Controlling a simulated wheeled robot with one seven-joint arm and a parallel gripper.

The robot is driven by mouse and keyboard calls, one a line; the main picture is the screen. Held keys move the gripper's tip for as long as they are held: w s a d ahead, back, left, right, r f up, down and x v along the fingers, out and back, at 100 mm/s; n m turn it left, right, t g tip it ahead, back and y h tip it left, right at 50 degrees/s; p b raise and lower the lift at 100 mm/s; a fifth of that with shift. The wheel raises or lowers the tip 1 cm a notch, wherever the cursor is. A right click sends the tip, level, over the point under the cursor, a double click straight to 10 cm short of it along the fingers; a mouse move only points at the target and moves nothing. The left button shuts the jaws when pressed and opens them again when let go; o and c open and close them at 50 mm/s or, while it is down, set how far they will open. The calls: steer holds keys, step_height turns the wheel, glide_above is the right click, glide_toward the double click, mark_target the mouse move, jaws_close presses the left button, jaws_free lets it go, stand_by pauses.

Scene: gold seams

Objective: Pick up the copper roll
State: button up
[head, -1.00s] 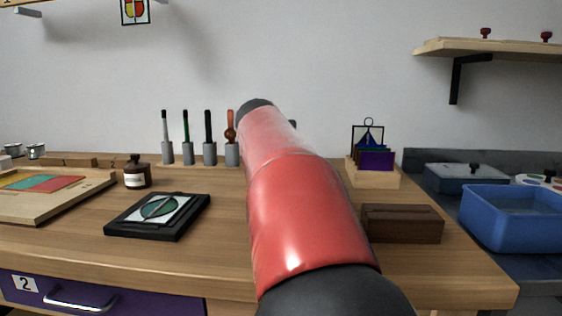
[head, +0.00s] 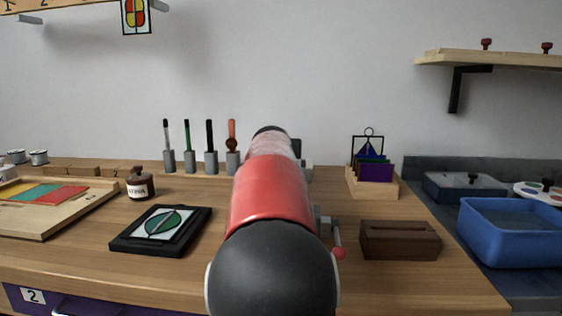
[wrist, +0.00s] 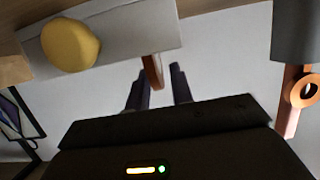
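The grey block (wrist: 115,35) carries a yellow knob (wrist: 70,45). A grey tool holder (wrist: 300,30) with a copper-toned ringed tool is at right. In the head view, a red-balled lever (head: 339,253) and brown slotted block (head: 400,241) stand right of my arm.

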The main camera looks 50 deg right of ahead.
jaws_close()
steer(key=shift+r, duration=0.1)
